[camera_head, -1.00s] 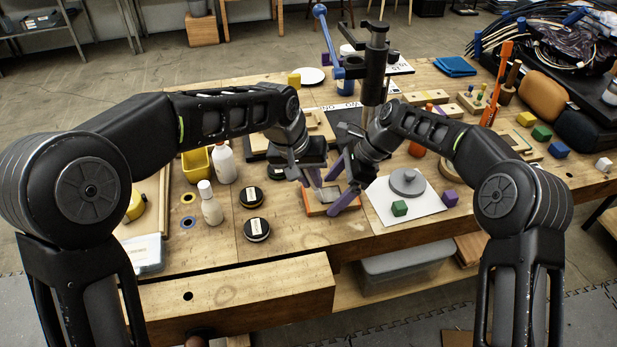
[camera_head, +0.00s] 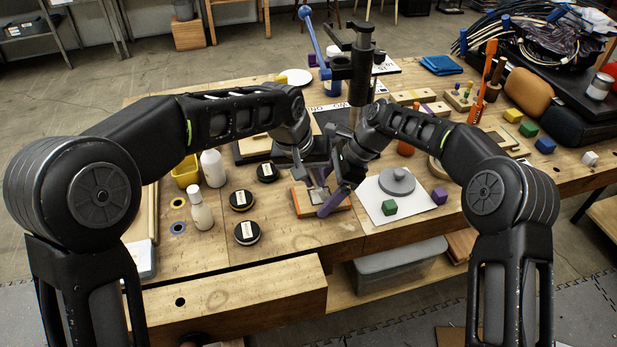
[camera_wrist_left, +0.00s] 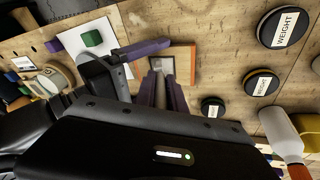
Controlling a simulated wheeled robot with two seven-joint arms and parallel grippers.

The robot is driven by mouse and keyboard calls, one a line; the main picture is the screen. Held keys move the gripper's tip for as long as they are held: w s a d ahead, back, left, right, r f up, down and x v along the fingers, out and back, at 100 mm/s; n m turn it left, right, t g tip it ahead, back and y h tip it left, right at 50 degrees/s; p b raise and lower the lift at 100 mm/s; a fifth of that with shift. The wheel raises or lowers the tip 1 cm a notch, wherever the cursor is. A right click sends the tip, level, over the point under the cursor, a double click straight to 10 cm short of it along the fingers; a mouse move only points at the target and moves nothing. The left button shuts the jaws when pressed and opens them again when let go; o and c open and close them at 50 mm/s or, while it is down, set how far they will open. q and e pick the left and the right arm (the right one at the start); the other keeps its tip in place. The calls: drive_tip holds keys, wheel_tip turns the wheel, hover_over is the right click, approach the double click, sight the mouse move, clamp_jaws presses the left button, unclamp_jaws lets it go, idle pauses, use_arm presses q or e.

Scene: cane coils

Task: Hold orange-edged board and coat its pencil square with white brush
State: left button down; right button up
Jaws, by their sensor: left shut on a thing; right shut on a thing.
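The orange-edged board (camera_head: 303,205) lies flat on the bench at the middle, and its orange edge also shows in the left wrist view (camera_wrist_left: 192,60). A grey patch shows on its face, partly covered by my grippers. My right gripper (camera_head: 334,200), with purple fingers, is shut at the board's right side. Its purple finger also shows in the left wrist view (camera_wrist_left: 142,48). My left gripper (camera_head: 317,180) is shut and points down over the board; its fingers (camera_wrist_left: 163,88) hide most of what they hold, seemingly the white brush. Bristle contact cannot be told.
Several round black weights (camera_head: 247,232) and white bottles (camera_head: 201,212) stand left of the board. A white sheet (camera_head: 415,205) with a grey disc (camera_head: 397,180) and a green cube (camera_head: 390,207) lies to the right. A black stand (camera_head: 362,80) rises behind my grippers.

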use_arm(q)
drive_tip(key=shift+d, duration=0.35)
drive_tip(key=shift+w, duration=0.1)
drive_tip(key=shift+w+d, duration=0.25)
drive_tip(key=shift+d, duration=0.8)
drive_tip(key=shift+r, duration=0.1)
drive_tip(key=shift+s+a+r, duration=0.1)
drive_tip(key=shift+s+a, duration=0.05)
drive_tip(key=shift+a, duration=0.4)
drive_tip(key=shift+s+a, duration=0.15)
drive_tip(key=shift+a, duration=0.35)
